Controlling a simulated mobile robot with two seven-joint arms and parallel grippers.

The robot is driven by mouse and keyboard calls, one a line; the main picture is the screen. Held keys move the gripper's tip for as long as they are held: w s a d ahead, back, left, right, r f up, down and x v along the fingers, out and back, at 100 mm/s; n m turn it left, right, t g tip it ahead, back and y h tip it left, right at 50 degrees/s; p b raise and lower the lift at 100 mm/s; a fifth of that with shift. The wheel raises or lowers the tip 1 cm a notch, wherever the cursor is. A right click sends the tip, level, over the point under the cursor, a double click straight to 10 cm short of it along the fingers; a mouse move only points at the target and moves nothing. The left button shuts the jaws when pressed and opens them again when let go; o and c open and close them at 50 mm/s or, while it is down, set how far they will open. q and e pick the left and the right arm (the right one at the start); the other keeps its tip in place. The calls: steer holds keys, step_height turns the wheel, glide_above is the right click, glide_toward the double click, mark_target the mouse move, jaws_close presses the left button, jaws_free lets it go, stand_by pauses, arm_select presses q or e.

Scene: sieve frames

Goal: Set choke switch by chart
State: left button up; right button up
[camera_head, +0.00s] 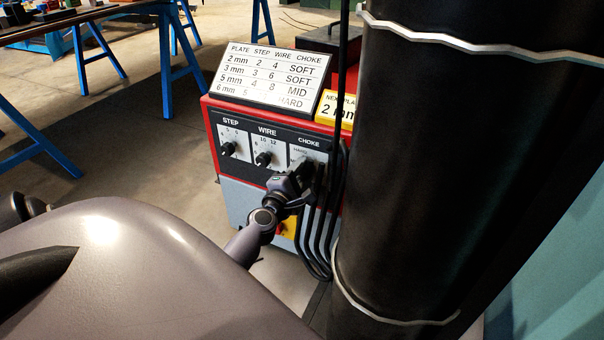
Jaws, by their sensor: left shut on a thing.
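The red and grey machine (236,188) stands in the middle of the view. Its black panel carries a STEP knob (228,149), a WIRE knob (263,159) and, at right, the CHOKE plate (297,153). My left gripper (304,174) is shut on the choke switch, which it largely hides, so its setting cannot be read. The white chart (270,78) on top lists SOFT for 2 mm and 3 mm, MID for 5 mm and HARD for 6 mm. A yellow card (330,105) reads "2 mm", its right side hidden. My right gripper is not in view.
A large black column (430,170) with pale bands fills the right and hides the machine's right side. Dark cables (318,240) hang down beside the panel. A workbench (90,12) on blue trestles stands at the upper left. Floor left of the machine is clear.

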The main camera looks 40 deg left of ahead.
arm_select(q)
steer(key=n, duration=0.4)
steer(key=shift+s+a+n, duration=0.1)
steer(key=shift+a+n, duration=0.05)
steer(key=shift+n, duration=0.15)
stand_by(0.5)
steer(key=o, duration=1.1)
steer(key=shift+f, duration=0.1)
steer(key=shift+c, duration=0.2)
